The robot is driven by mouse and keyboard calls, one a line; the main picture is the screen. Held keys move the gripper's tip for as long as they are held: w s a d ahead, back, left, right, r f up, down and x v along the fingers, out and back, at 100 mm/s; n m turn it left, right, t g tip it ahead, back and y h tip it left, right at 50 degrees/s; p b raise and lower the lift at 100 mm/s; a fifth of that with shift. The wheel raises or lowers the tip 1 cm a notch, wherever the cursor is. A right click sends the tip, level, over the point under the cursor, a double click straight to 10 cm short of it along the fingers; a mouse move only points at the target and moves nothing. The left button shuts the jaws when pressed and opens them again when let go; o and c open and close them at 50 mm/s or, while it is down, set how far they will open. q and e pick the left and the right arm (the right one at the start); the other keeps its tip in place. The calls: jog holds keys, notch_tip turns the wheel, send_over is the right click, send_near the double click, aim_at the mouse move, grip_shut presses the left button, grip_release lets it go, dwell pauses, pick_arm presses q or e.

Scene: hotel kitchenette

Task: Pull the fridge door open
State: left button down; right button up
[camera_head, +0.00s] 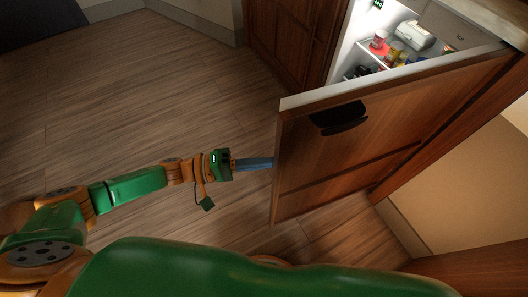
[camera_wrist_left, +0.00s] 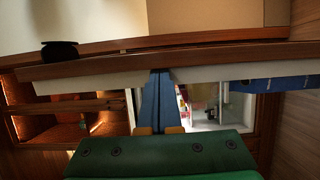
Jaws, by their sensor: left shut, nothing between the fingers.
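The fridge door (camera_head: 350,150), a wooden panel with a white inner edge, stands ajar, swung out from the cabinet. Its black handle (camera_head: 341,118) is on the outer face near the top. The lit white fridge interior (camera_head: 372,50) shows behind it. My left gripper (camera_head: 268,163) is at the door's free edge, its blue fingers together and their tips partly hidden by the door. In the left wrist view the shut fingers (camera_wrist_left: 157,85) reach to the door edge (camera_wrist_left: 90,68); I cannot tell whether they touch it. My right gripper is not in view.
Inside the fridge, a red-lidded jar (camera_head: 379,40) and other items stand on shelves. A wooden cabinet (camera_head: 290,40) adjoins the fridge at the left. A beige wall (camera_head: 460,190) lies to the right. The wooden floor (camera_head: 150,100) at the left is clear.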

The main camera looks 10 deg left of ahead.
pick_arm(q)
jog(key=s+d+p, duration=0.4)
jog(key=s+d, duration=0.2)
jog(key=s, duration=0.4)
jog(key=shift+s+d+p, duration=0.15)
jog(key=shift+s+p, duration=0.15)
jog(key=shift+r, duration=0.1)
